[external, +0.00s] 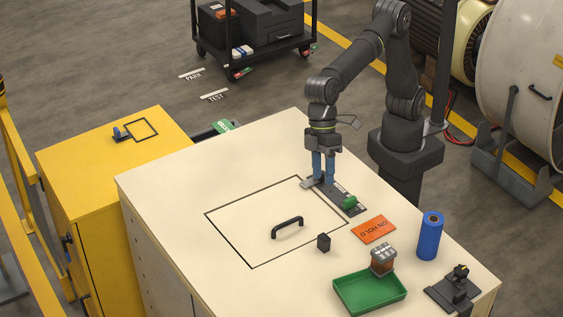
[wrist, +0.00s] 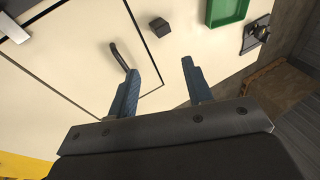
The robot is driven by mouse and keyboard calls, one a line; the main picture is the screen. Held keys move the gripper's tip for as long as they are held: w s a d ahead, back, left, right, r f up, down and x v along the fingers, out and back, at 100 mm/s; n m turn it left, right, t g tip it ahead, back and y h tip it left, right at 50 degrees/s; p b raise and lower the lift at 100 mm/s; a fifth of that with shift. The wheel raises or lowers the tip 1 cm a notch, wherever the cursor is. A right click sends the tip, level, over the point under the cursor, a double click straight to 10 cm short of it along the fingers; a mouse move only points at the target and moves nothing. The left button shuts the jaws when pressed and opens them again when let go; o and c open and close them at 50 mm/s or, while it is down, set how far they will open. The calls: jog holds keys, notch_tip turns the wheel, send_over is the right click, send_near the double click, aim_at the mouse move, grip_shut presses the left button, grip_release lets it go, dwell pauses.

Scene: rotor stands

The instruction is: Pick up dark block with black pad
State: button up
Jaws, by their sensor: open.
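The dark block (external: 323,242) is a small dark cube on the cream worktop, just right of the black handle. In the wrist view the dark block (wrist: 160,27) lies beyond my fingertips, with a dark top; I cannot make out the pad separately. My gripper (external: 324,178) has two blue fingers pointing down near the back of the worktop, well behind the block. In the wrist view my gripper (wrist: 160,66) is open, with nothing between its fingers.
A black handle (external: 287,227) rises from the outlined panel. A green tray (external: 370,292), brown-and-grey block (external: 383,259), blue cylinder (external: 430,236), orange card (external: 373,229) and black fixture (external: 454,290) stand rightward. A green piece (external: 350,202) lies near my gripper.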

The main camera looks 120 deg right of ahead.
aim_at(324, 236)
jog(key=w+a+m+g+h, duration=0.2)
jog(key=w+a+m, duration=0.2)
jog(key=m, duration=1.3)
jog(key=f, duration=0.8)
jog(key=a+f, duration=0.1)
jog(key=f, duration=0.3)
jog(key=shift+w+f, duration=0.15)
jog(key=shift+w, duration=0.05)
jog(key=f, duration=0.1)
jog(key=a+f, duration=0.1)
jog(key=f, duration=0.2)
jog(key=shift+s+a, duration=0.2)
jog(key=shift+s, duration=0.2)
jog(key=shift+a+f, duration=0.1)
jog(key=shift+f, duration=0.45)
grip_shut()
